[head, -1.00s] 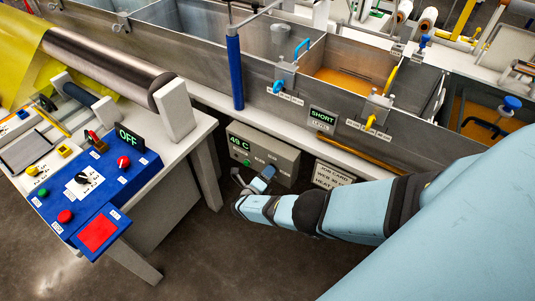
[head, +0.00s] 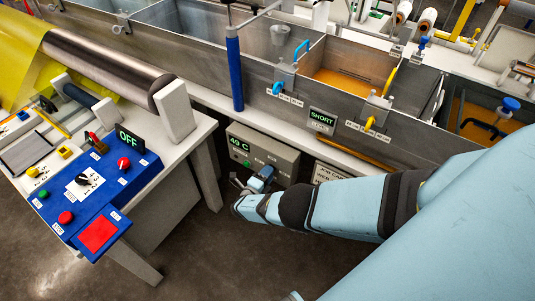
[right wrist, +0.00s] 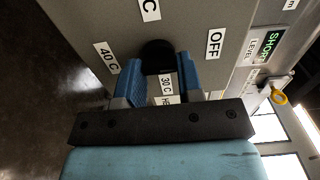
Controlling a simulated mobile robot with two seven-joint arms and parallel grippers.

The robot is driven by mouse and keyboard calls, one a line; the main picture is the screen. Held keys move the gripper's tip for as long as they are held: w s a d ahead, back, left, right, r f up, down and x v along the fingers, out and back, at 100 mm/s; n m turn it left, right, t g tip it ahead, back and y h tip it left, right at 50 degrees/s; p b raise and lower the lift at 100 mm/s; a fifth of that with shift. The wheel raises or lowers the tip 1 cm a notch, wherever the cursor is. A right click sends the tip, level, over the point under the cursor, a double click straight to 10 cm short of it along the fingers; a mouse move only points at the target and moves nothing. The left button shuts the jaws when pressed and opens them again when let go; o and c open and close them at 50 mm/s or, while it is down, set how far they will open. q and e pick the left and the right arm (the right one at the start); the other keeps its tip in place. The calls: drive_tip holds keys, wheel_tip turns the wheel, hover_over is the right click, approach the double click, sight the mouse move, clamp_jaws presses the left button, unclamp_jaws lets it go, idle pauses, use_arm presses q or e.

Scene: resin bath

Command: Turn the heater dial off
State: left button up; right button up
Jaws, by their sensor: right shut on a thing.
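The grey heater box (head: 278,153) hangs under the long metal bath, with a green display reading about 49 C and a green lamp. My right gripper (head: 262,176) is at its front face. In the right wrist view the black heater dial (right wrist: 157,52) sits between the two blue fingers of my right gripper (right wrist: 160,72), which is shut on it. The labels 40 C, OFF (right wrist: 215,44) and 30 C stand around the dial. The dial's pointer is hidden, so its setting cannot be told. My left gripper is not in view.
A blue control panel (head: 84,190) with knobs, buttons and an OFF display stands on the white bench at left. A sign (head: 330,173) is right of the heater box, partly behind my arm. A SHORT level display (head: 321,121) is on the bath wall. The floor below is clear.

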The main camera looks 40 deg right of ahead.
drive_tip(key=o, duration=0.9)
drive_tip(key=shift+o, duration=0.2)
drive_tip(key=p+v, duration=0.1)
drive_tip(key=v, duration=1.3)
drive_tip(key=shift+d, duration=0.1)
